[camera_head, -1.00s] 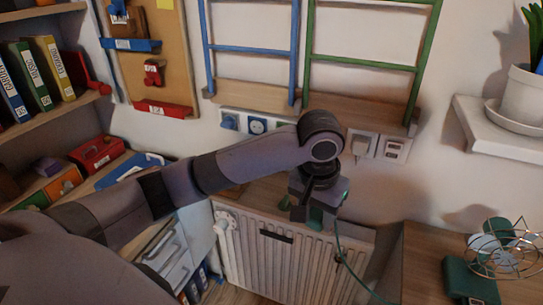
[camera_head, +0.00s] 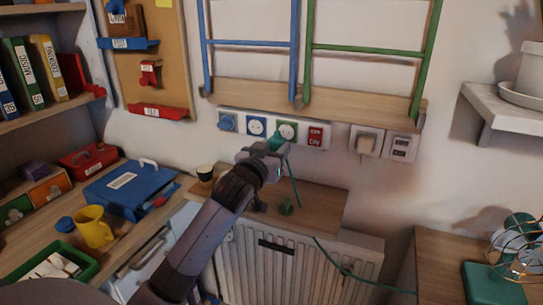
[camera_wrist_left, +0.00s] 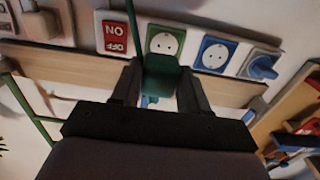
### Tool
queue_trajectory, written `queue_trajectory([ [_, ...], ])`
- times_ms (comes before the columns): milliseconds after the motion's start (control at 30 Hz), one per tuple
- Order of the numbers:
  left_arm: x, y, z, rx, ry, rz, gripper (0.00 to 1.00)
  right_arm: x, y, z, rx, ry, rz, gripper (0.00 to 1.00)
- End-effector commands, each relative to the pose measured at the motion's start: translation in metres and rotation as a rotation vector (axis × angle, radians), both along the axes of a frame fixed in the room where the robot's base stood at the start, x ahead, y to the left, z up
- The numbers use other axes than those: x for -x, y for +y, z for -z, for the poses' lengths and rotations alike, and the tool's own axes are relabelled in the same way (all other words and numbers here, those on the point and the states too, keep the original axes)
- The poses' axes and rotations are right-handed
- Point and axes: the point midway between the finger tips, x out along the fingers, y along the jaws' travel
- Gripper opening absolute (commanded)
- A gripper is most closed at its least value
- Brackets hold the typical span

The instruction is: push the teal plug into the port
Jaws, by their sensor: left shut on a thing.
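My left gripper (camera_head: 265,150) is shut on the teal plug (camera_head: 276,140) and holds it up at the wall strip. The plug also shows between the fingers in the left wrist view (camera_wrist_left: 160,78). The green-framed port (camera_head: 288,130) is right behind the plug, partly covered by it. In the left wrist view the port (camera_wrist_left: 165,42) shows its round face with holes just beyond the plug. Whether the plug touches the port I cannot tell. A teal cable (camera_head: 318,238) hangs from the plug. My right gripper is not in view.
A blue socket (camera_head: 256,126) and a red switch (camera_head: 316,135) flank the port. A yellow mug (camera_head: 94,227) stands at left.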

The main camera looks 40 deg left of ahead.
Motion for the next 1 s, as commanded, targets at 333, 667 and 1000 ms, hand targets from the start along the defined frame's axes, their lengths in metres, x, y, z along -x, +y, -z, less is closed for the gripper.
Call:
queue_trajectory([
  [333, 0.002, 0.006, 0.000, -0.003, -0.018, -0.015, 0.18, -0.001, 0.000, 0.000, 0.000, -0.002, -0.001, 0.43],
  [667, -0.010, 0.008, 0.001, -0.003, -0.018, -0.014, 0.18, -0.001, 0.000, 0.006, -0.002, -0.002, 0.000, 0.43],
  [1000, -0.041, 0.015, 0.002, -0.002, -0.018, -0.013, 0.18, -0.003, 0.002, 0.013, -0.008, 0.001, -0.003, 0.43],
])
